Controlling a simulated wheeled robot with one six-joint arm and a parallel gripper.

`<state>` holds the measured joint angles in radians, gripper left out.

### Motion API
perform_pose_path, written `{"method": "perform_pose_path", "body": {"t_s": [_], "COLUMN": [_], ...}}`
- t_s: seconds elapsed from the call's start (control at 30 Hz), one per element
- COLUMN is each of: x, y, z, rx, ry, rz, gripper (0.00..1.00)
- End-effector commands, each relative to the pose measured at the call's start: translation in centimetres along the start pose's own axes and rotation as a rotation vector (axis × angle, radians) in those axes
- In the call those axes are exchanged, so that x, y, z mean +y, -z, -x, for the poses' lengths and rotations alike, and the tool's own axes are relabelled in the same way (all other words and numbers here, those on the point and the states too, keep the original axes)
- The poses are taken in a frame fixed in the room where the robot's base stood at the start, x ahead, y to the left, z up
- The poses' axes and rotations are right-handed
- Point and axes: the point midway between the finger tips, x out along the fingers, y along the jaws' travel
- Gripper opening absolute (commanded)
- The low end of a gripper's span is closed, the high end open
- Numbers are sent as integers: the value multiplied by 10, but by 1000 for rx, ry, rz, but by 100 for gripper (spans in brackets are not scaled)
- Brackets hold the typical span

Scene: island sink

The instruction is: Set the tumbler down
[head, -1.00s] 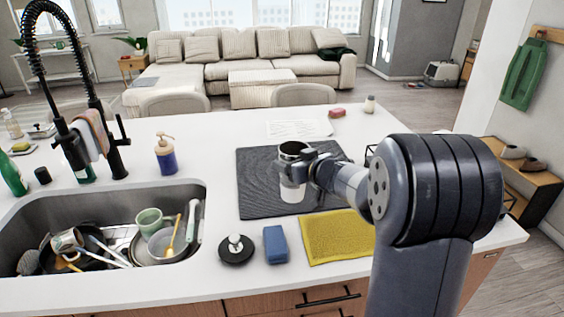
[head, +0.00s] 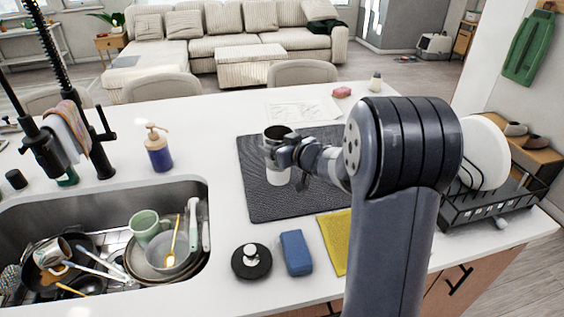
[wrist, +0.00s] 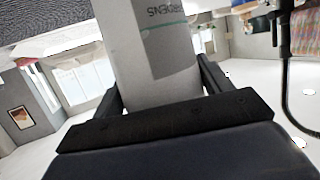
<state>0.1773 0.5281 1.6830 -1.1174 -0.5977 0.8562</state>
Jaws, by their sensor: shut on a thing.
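The tumbler (head: 277,174) is a pale, upright cup with a dark open top and a metallic rim. It is over the dark grey ribbed mat (head: 260,210) on the counter; I cannot tell whether its base touches the mat. My gripper (head: 284,152) is shut on its upper side, reaching in from the right. In the wrist view the tumbler (wrist: 150,50) fills the space between the two black fingers of my gripper (wrist: 160,88), with grey-green printing on its wall. Its base is not clear in that view.
A blue sponge (head: 296,253), a black sink plug (head: 251,262) and a yellow cloth (head: 335,232) lie in front of the mat. The sink (head: 85,215) of dishes is left, with a soap bottle (head: 158,150) behind. A dish rack (head: 480,212) with plates stands right.

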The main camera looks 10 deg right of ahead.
Motion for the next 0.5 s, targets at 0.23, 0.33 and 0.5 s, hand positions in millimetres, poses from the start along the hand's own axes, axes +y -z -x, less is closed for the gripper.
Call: {"method": "perform_pose_path", "body": {"t_s": [0.23,0.33,0.5], "x": [0,0,0], "y": [-23,-36,-45], "z": [-8,-12,-14], "rx": [0,1,2], "ry": [0,1,0], "rz": [-2,-1,0], "gripper": [37,37,37]}}
